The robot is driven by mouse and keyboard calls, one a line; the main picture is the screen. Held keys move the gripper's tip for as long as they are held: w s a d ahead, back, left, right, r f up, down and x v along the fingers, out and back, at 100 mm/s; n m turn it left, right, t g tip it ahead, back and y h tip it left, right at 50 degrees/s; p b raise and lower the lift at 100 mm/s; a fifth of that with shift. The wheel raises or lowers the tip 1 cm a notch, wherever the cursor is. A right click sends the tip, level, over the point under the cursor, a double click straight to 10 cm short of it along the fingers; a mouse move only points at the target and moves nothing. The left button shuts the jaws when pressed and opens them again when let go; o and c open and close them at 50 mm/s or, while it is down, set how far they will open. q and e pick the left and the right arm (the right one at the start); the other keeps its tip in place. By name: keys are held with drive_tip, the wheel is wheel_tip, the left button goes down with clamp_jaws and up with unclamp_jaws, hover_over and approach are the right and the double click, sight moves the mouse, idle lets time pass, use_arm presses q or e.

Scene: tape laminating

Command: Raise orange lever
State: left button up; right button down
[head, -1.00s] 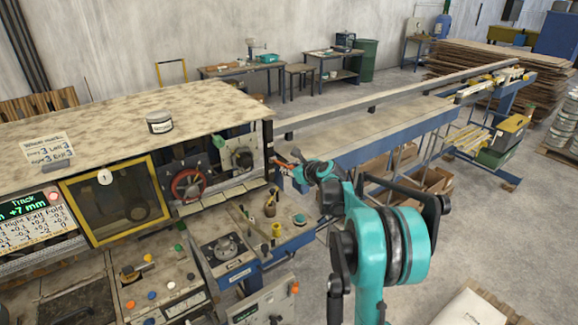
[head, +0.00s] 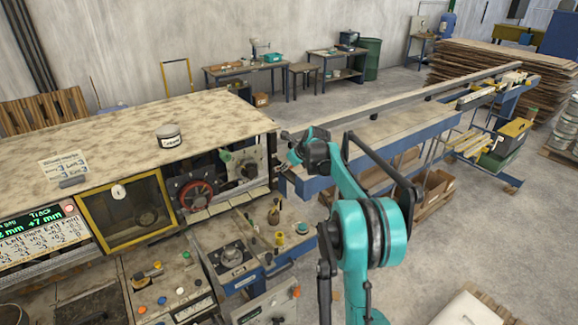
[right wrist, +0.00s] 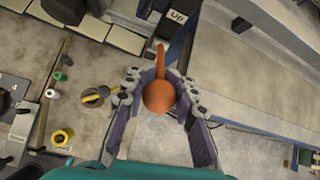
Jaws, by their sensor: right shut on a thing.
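The orange lever (right wrist: 160,94) shows in the right wrist view as a round knob with a thin stem pointing up the picture. My right gripper (right wrist: 160,87) is shut around the knob, with one dark finger on each side. In the head view my right gripper (head: 290,138) is at the right end of the machine, beside the control panel. The lever cannot be made out there. A label reading "Up" (right wrist: 177,17) lies just beyond the stem in the right wrist view. My left gripper is not in view.
A jar (head: 169,136) stands on the machine top. The yellow-framed window (head: 128,207) and red handwheel (head: 194,194) are left of my arm. A yellow roll (right wrist: 62,138) lies on the bench. A long conveyor (head: 385,128) runs to the back right.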

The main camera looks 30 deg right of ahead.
drive_tip(key=shift+w+r, duration=0.1)
drive_tip(key=c, duration=1.2)
unclamp_jaws()
drive_tip(key=v, duration=1.1)
drive_tip(key=shift+s+r, duration=0.25)
drive_tip(key=shift+s, duration=0.05)
